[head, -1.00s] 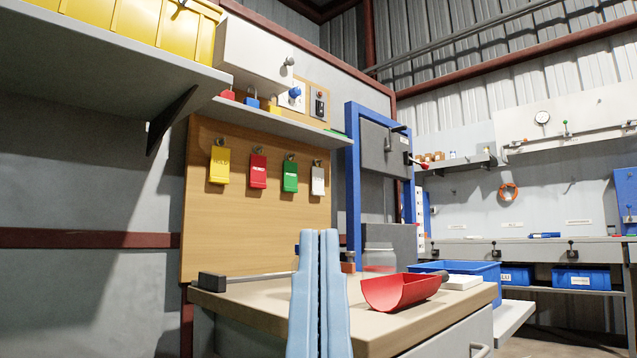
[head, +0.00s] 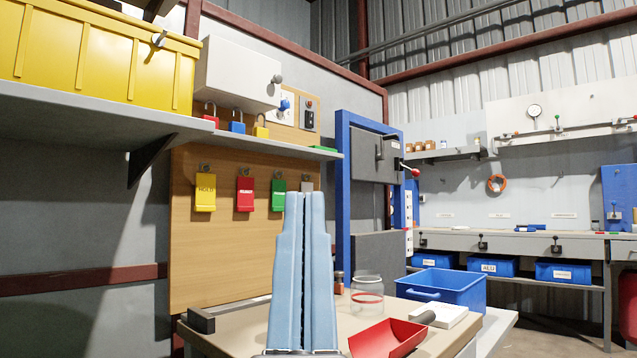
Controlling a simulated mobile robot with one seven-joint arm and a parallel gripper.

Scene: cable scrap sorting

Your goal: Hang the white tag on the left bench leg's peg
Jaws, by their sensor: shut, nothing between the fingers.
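The white tag (head: 307,186) hangs on the wooden board, last in a row after yellow, red and green tags. Only its top shows, greyish, just behind the tip of my gripper; the rest is hidden. My gripper (head: 294,196) points upward in the middle of the head view, its two pale blue fingers together and empty. I cannot tell whether it touches the tag. The long grey bench (head: 510,242) stands at the far right. I cannot make out its left leg or a peg there; the blue tray and other things stand in front.
A wooden board (head: 188,262) carries the yellow (head: 205,193), red (head: 245,194) and green (head: 278,194) tags. A grey shelf (head: 75,116) juts out at upper left.

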